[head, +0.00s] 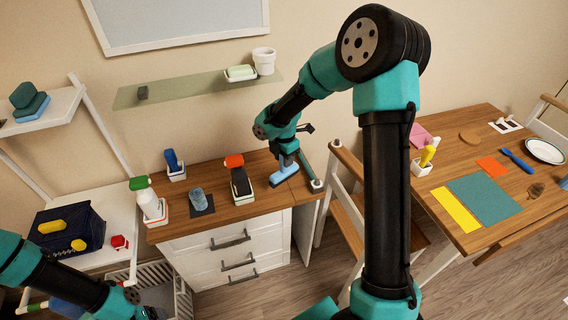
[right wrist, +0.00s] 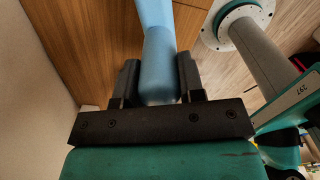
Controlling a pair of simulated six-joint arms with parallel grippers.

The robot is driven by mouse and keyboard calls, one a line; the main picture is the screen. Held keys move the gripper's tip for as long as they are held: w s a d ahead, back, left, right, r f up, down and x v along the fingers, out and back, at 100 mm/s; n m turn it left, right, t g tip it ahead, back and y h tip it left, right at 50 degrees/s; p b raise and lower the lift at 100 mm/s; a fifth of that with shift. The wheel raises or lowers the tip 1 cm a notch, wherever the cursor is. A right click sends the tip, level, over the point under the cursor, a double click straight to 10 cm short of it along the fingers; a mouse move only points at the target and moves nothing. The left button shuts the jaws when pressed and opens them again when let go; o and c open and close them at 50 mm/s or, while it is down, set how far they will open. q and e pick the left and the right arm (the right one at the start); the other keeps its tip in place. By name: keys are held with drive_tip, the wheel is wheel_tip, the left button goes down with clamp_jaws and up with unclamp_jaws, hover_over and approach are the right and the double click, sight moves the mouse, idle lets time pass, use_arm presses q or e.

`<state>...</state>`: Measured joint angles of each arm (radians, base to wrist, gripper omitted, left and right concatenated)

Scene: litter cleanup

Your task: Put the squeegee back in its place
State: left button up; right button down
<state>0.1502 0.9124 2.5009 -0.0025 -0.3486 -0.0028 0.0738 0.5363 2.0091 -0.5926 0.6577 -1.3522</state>
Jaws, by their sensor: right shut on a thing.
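My right gripper (head: 283,152) is over the right end of the wooden cabinet top. It is shut on a light blue tool (head: 284,172), which looks like the squeegee. In the right wrist view the smooth light blue handle (right wrist: 158,50) lies between the two dark fingers (right wrist: 158,88). The tool's lower end is at or just above a white-edged base (head: 275,183) on the cabinet top; I cannot tell whether it is seated. My left arm is low at the left, and its fingers are not clear.
On the cabinet top stand an orange-topped dark bottle (head: 240,180), a grey-blue cup (head: 198,198), a blue bottle (head: 173,162) and a green-topped white bottle (head: 149,200). A glass shelf (head: 190,87) hangs above.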

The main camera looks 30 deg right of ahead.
drive_tip(key=shift+w+d+f, duration=0.15)
drive_tip(key=shift+w+d, duration=0.1)
drive_tip(key=shift+w, duration=0.15)
drive_tip(key=shift+f, duration=1.65)
drive_tip(key=shift+f, duration=0.15)
drive_tip(key=c, duration=0.7)
unclamp_jaws()
wheel_tip(320, 180, up, 12)
drive_tip(key=shift+r, duration=0.2)
